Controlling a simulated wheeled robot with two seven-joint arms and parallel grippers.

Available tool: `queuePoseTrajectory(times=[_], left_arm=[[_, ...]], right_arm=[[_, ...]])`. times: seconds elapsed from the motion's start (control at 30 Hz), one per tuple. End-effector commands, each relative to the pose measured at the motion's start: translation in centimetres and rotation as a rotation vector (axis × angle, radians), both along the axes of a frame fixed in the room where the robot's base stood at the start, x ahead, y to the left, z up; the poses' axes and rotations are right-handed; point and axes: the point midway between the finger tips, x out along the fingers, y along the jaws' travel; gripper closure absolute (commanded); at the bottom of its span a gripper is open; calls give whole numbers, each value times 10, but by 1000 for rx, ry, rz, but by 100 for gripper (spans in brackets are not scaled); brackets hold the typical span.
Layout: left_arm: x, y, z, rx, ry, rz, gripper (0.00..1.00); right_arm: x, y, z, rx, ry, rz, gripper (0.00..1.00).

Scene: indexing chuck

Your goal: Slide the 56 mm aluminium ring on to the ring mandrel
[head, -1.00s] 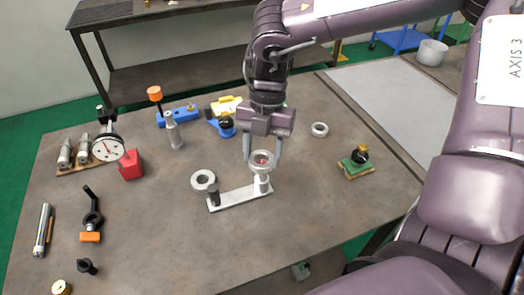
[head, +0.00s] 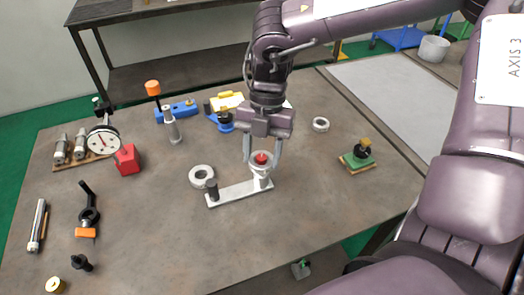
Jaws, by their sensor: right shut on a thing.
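My right gripper (head: 263,161) points down and is shut on a pale metal ring (head: 261,172), with a finger at each side of it. The ring is level around the upper part of the right-hand post, the mandrel, on a light base plate (head: 236,193). The mandrel's red tip (head: 261,158) stands up through the ring's opening. The post's lower part (head: 263,184) shows below the ring, and the fingers hide part of the ring's sides. A short dark post (head: 212,190) stands at the plate's left end. My left gripper is not in view.
Another ring (head: 201,176) lies close behind the dark post, and a smaller one (head: 320,124) lies to the right. A green block with a black knob (head: 358,158), a red block with a dial gauge (head: 127,159) and blue tools stand around. The front middle of the table is clear.

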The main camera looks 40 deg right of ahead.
Motion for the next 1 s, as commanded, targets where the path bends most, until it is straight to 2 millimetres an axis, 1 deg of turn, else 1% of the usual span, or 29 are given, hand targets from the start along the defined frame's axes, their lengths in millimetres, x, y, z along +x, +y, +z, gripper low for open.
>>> queuePoseTrajectory(times=[1.0], left_arm=[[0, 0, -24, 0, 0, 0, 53]], right_arm=[[0, 0, -27, 0, 0, 0, 77]])
